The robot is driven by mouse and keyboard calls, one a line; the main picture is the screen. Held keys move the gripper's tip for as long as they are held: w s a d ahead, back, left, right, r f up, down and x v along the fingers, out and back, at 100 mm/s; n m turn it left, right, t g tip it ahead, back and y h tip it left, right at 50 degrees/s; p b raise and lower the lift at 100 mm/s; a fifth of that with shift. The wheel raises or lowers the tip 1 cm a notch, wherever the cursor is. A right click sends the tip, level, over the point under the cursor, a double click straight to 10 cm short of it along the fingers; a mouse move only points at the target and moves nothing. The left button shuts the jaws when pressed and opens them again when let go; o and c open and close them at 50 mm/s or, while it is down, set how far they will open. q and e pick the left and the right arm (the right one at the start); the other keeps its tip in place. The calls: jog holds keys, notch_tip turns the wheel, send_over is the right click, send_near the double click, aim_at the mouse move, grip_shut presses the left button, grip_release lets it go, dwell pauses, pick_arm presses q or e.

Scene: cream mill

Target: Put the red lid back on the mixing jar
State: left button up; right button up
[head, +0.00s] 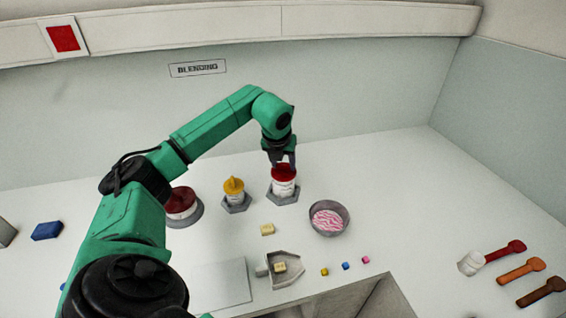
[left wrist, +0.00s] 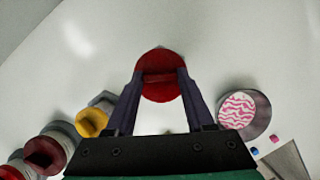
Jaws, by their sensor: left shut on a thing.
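My left gripper (head: 284,164) is shut on the red lid (head: 284,174), with its fingers pointing down. In the left wrist view the round red lid (left wrist: 161,92) shows with its raised grip bar between the two fingers (left wrist: 160,76). The white mixing jar (head: 283,188) stands upright on a grey hexagonal base, directly below the lid. The lid appears to meet the jar's top, but I cannot tell if it is fully seated. The jar's rim is hidden under the lid. My right gripper is not in view.
A yellow-lidded jar (head: 234,187) and a larger red-lidded jar (head: 181,204) stand left of it. A grey bowl (head: 345,212) with pink-striped contents is at its right. A grey tray (head: 293,277), small cubes and several scoops (head: 522,269) lie nearer. The counter's right back is clear.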

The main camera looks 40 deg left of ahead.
pick_arm(q)
jog(key=shift+f, duration=0.25)
dwell(0.3)
jog(key=o, duration=1.6)
jog(key=shift+c, duration=0.2)
jog(key=shift+r, duration=0.1)
notch_tip(320, 180, up, 5)
jog(key=p, duration=0.3)
jog(key=shift+f+p, duration=0.2)
jog(key=shift+p, duration=0.1)
jog(key=shift+f, duration=0.1)
grip_shut()
